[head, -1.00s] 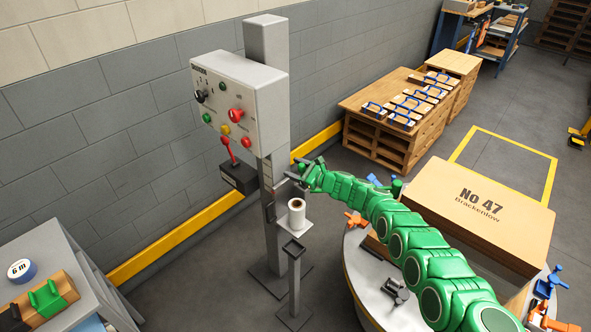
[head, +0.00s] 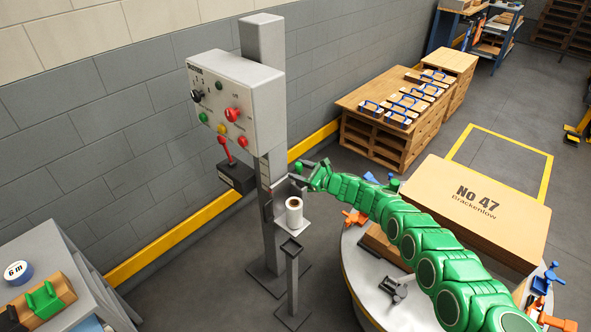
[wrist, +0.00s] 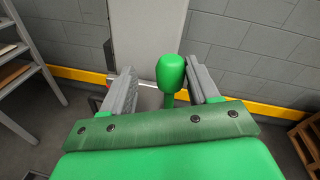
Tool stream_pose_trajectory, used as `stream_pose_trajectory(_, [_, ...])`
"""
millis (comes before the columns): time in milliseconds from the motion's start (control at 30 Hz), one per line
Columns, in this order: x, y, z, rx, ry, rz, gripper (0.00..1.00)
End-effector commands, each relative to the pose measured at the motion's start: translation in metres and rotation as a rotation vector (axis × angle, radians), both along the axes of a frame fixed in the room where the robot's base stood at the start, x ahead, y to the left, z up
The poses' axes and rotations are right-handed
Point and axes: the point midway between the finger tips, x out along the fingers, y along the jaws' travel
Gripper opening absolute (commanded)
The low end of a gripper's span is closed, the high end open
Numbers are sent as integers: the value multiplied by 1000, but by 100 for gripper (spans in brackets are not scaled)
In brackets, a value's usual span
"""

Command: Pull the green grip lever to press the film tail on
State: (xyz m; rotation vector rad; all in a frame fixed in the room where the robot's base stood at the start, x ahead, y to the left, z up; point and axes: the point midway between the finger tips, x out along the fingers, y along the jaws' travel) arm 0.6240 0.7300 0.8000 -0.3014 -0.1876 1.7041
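The green grip lever (wrist: 170,72) shows in the wrist view as a rounded upright knob on a short stem. It stands between the two fingers of my gripper (wrist: 163,90), nearer the right finger, with a clear gap on the left. My gripper is open. In the head view my gripper (head: 300,174) is beside the grey post (head: 270,215), just above a white film roll (head: 294,212) on a small plate. The lever is too small there to tell apart surely from my green arm. The film tail cannot be made out.
A control box (head: 236,105) with coloured buttons is on the post, with a red-handled lever (head: 225,150) below it. A round table (head: 350,265) carries a large No 47 box (head: 478,210) at right. A grey bench (head: 70,260) is at lower left.

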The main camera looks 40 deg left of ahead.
Motion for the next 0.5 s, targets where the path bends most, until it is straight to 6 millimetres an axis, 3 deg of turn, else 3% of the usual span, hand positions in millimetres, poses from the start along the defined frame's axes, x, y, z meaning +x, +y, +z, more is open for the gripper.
stream_pose_trajectory(500, [5,-38,4,1,-2,0,58])
